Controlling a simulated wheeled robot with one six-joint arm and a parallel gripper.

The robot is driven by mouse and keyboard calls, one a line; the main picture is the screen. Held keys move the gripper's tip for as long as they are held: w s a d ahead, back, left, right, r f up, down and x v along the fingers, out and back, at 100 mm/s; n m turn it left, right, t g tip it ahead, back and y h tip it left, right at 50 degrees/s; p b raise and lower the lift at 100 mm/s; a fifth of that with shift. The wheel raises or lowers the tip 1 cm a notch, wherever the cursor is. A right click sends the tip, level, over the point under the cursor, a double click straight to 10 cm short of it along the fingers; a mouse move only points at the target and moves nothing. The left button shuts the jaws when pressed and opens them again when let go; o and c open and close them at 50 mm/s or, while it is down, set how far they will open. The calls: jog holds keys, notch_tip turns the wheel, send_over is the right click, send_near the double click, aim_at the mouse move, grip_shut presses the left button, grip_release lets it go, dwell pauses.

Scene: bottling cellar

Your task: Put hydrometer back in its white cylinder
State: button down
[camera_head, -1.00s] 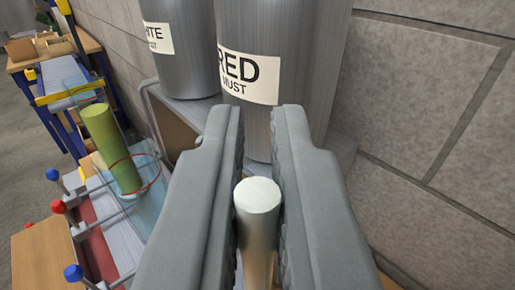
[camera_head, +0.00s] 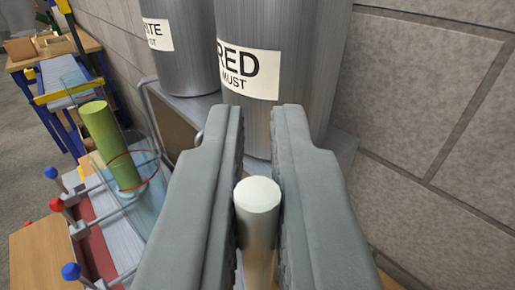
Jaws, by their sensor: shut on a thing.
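My gripper (camera_head: 257,122) fills the lower middle of the view, its two grey fingers closed on a pale, round-topped rod, which I take to be the hydrometer (camera_head: 257,196). The rod stands roughly end-on to the camera between the fingers, and its lower part runs out of the bottom of the view. The white cylinder is not visible in this view.
Steel tanks, one labelled RED MUST (camera_head: 285,65) and one partly hidden (camera_head: 185,45), stand ahead. A block wall (camera_head: 430,110) closes the right.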

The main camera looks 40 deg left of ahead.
jog(key=shift+f, duration=0.1)
jog(key=shift+f, duration=1.2)
dwell(0.5)
jog(key=shift+f, duration=1.45)
dwell(0.4)
jog(key=shift+f, duration=2.35)
